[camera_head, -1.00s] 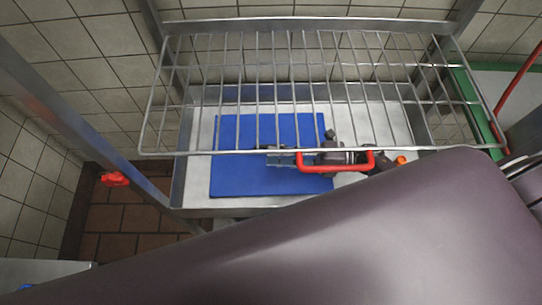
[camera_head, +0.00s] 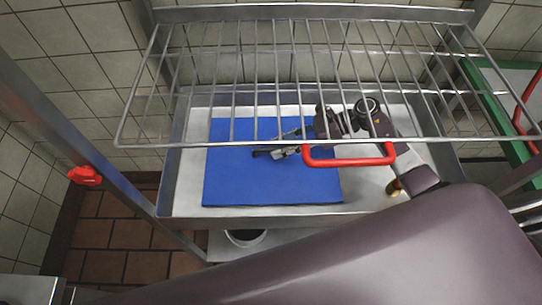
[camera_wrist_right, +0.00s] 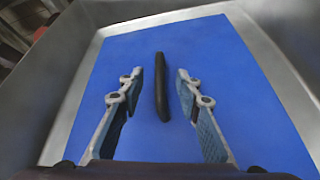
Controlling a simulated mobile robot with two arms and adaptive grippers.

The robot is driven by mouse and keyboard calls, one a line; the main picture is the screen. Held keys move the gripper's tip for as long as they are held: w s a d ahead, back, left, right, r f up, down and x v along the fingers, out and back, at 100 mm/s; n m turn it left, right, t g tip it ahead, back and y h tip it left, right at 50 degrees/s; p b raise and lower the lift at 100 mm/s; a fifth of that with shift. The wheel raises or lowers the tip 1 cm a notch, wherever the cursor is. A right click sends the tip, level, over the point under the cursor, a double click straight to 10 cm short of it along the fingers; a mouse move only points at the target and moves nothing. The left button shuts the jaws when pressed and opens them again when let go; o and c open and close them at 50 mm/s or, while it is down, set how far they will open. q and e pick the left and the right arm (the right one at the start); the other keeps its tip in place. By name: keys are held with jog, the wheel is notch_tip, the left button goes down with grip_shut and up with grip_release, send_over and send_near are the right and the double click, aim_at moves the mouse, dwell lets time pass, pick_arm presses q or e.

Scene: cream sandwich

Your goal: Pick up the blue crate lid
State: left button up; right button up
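The blue crate lid (camera_head: 230,178) lies flat as a blue panel in the shallow metal tray, below the wire rack. A dark, narrow bar (camera_wrist_right: 162,88), seemingly its handle, stands out against the blue in the right wrist view. My right gripper (camera_head: 280,151) is over the lid, under the rack. In the right wrist view its two fingers (camera_wrist_right: 160,78) are apart, one on each side of the dark bar, with blue showing in the gaps. Nothing is gripped. My left gripper is not in view.
The wire rack (camera_head: 215,145) spans above the tray (camera_head: 185,195), with a red handle (camera_head: 350,162) at its front edge. A red clamp (camera_head: 85,176) sits on the left post. A round container (camera_head: 246,238) stands below. A green frame (camera_head: 500,115) is at the right.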

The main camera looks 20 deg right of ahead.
aim_at(271, 149)
jog(key=x, duration=0.3)
jog(key=shift+a, duration=0.3)
jog(key=shift+f, duration=0.1)
grip_shut()
